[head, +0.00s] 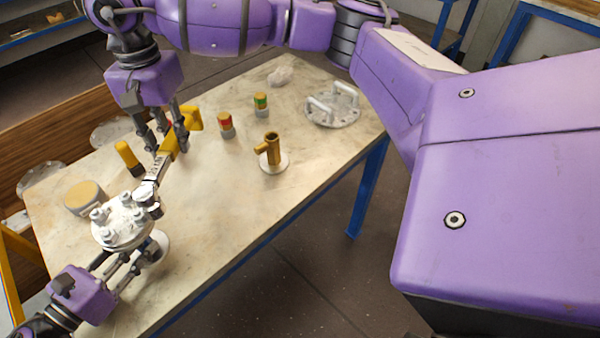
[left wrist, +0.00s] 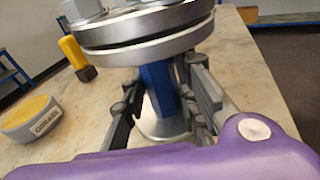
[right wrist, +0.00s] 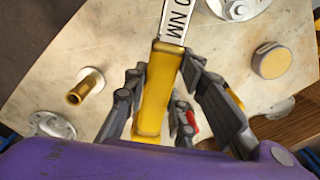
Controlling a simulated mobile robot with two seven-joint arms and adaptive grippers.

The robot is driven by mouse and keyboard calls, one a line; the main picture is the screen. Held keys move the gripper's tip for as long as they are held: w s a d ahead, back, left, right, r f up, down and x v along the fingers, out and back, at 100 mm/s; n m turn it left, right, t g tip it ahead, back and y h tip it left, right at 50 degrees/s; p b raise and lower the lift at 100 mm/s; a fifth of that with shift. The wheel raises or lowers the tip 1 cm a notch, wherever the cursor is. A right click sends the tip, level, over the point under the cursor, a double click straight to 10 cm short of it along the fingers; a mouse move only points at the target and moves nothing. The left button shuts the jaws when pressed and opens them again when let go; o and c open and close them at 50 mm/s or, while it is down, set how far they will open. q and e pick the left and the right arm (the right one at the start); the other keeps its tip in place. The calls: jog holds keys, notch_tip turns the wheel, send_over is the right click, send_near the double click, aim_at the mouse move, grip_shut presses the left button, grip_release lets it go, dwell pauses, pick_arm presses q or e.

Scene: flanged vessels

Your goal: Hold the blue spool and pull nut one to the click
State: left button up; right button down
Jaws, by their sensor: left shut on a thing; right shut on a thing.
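The blue spool stands upright on the table, with a round silver flange (head: 122,230) and several bolts and nuts on top. Its blue neck (left wrist: 157,88) shows below the flange in the left wrist view. My left gripper (head: 132,263) is shut around this neck, one finger on each side. My right gripper (head: 168,142) is shut on the yellow handle (right wrist: 154,92) of a torque wrench (head: 155,178). The wrench's silver head reaches the nuts at the flange's upper right edge. Whether it is seated on nut one cannot be told, and the nut numbers are not readable.
A yellow-lidded tin (head: 85,198) and a yellow-handled tool (head: 129,158) are near the spool. A brass fitting (head: 271,150), red-topped (head: 226,125) and green-topped (head: 261,104) pieces and a handled flange (head: 332,105) stand further right. The table's front middle is clear.

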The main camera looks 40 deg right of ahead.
jog(key=w+r+m, duration=0.4)
jog(key=w+r, duration=0.1)
jog(key=shift+a+f, duration=0.2)
jog(key=shift+f, duration=0.8)
jog(key=shift+a+f, duration=0.2)
jog(key=shift+f, duration=0.75)
jog(key=shift+f, duration=0.15)
jog(key=shift+f, duration=1.1)
